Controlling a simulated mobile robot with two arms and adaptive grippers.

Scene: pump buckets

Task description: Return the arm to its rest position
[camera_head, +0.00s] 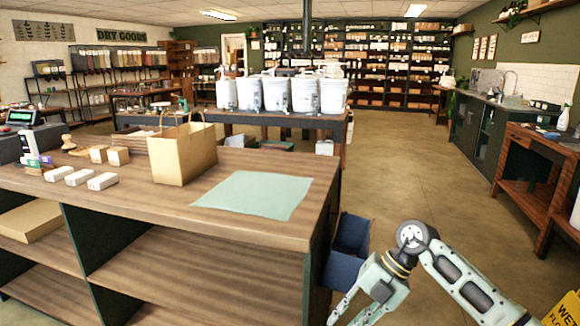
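My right arm (460,285) comes in from the lower right corner and bends at a joint in front of the counter's right end. My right gripper (347,319) hangs low and points down to the left. Its two fingers are apart with nothing seen between them, and their tips lie close to the bottom edge of the picture. It is beside the wooden counter (250,228), apart from the things on top. My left arm and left gripper are not in view.
A dark blue bin (346,250) stands on the floor behind my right gripper. The counter holds a paper bag (182,152), a pale green mat (255,194) and small white boxes (102,181). White buckets (276,93) stand behind. A yellow sign (565,311) is lower right. Open floor (430,180) lies between.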

